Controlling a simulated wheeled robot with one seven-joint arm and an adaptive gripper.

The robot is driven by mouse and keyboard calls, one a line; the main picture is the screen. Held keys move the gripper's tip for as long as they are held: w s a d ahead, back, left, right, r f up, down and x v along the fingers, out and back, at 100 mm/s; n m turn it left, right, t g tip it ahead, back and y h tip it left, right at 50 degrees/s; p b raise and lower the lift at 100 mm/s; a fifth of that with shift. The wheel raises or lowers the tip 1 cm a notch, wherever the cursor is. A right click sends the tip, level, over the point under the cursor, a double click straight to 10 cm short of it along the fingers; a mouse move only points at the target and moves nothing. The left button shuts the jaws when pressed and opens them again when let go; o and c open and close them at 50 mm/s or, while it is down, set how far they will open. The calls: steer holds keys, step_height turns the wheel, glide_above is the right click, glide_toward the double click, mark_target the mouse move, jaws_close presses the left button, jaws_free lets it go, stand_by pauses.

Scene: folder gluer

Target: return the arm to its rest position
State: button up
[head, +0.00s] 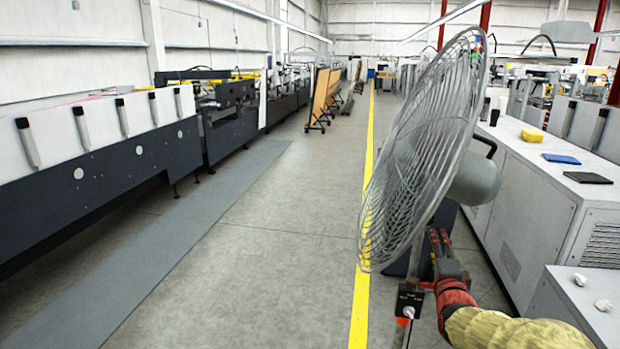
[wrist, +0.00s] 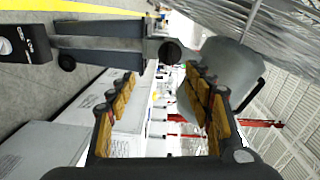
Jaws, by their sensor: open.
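My arm reaches in from the lower right of the head view, with a yellow-sleeved link and a red joint. My gripper (head: 437,245) points away from me, just beside the large floor fan (head: 425,145). In the wrist view the two fingers of my gripper (wrist: 163,100) stand wide apart with yellow pads, and nothing is between them. The fan's grey motor housing (wrist: 222,70) shows behind the right finger, and its wire cage fills the upper right. I cannot tell whether my gripper touches the fan.
A small black control box (head: 409,301) with a knob is close to my wrist. Grey cabinets (head: 535,200) on the right carry a yellow item (head: 532,136), a blue item (head: 562,159) and a black one (head: 588,178). The aisle floor (head: 270,230) left of the yellow line is clear.

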steer(key=s+a+f+n+g+y, duration=0.1)
steer(key=s+f+n+g, duration=0.45)
steer(key=f, duration=0.65)
steer(key=s+a+f+n+g+y, duration=0.1)
steer(key=s+a+f+n+g, duration=0.2)
steer(key=s, duration=0.4)
steer(key=s+a+r+n+g+y, duration=0.15)
steer(key=s+a+n, duration=0.4)
steer(key=s, duration=0.55)
steer(key=s+a+r+n+g+y, duration=0.1)
steer(key=s+a+r+n+g, duration=0.25)
steer(key=s+a, duration=0.55)
steer(key=s+a+r+n+t, duration=0.1)
steer(key=s+r+n+t, duration=0.1)
steer(key=s+r, duration=0.2)
steer(key=shift+s+a+r, duration=0.25)
steer(key=shift+s+r, duration=0.05)
steer(key=shift+n, duration=0.25)
steer(key=shift+c, duration=0.4)
